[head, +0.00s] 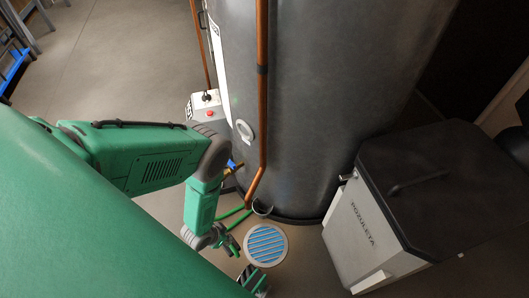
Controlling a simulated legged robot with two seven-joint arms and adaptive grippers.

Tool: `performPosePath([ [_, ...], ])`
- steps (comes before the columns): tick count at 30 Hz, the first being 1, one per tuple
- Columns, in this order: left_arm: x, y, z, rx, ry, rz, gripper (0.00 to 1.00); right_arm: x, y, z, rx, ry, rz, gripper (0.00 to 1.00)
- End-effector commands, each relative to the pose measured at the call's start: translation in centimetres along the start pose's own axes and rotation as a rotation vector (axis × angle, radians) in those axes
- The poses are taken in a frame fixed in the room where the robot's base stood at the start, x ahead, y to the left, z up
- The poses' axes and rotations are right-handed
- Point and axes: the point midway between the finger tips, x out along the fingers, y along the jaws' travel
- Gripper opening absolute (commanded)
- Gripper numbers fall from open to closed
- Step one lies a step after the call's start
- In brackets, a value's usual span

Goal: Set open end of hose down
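A green hose (236,212) shows in short lengths at the foot of the grey tank, beside a copper pipe. One length passes behind my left forearm and another runs down to my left gripper (228,243). The gripper is low, just left of a round floor drain (266,246) with blue slats. Its fingers are small and dark here, and I cannot tell whether they are closed on the hose. The open end of the hose cannot be made out. A green and black part at the bottom edge looks like my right gripper (254,280), mostly cut off.
The large grey tank (330,110) stands behind the drain, with a copper pipe (262,100) down its front. A control box with a red button (209,112) is at its left. A dark-lidded box (385,235) stands at right. Open floor lies at upper left.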

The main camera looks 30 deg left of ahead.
Motion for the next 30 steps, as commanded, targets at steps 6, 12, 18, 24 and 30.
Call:
performPosePath([
  [6,2.2,3.2,-4.8,0.003,0.005,0.003,0.00,1.3,0.0,0.1,0.000,0.000,0.000,0.40],
  [12,3.8,5.6,-8.6,0.002,0.003,0.001,0.00,2.5,0.0,0.1,0.000,0.001,0.000,0.40],
  [18,5.2,7.5,-11.2,0.001,0.000,0.001,0.00,3.6,0.0,0.1,0.000,0.001,0.000,0.40],
  [24,7.4,7.3,-10.0,-0.001,-0.001,0.000,0.00,5.0,0.0,0.2,0.000,0.001,0.000,0.40],
  [30,8.7,7.3,-9.3,0.000,0.000,0.000,0.00,5.8,0.0,0.2,0.000,0.001,0.000,0.40],
])
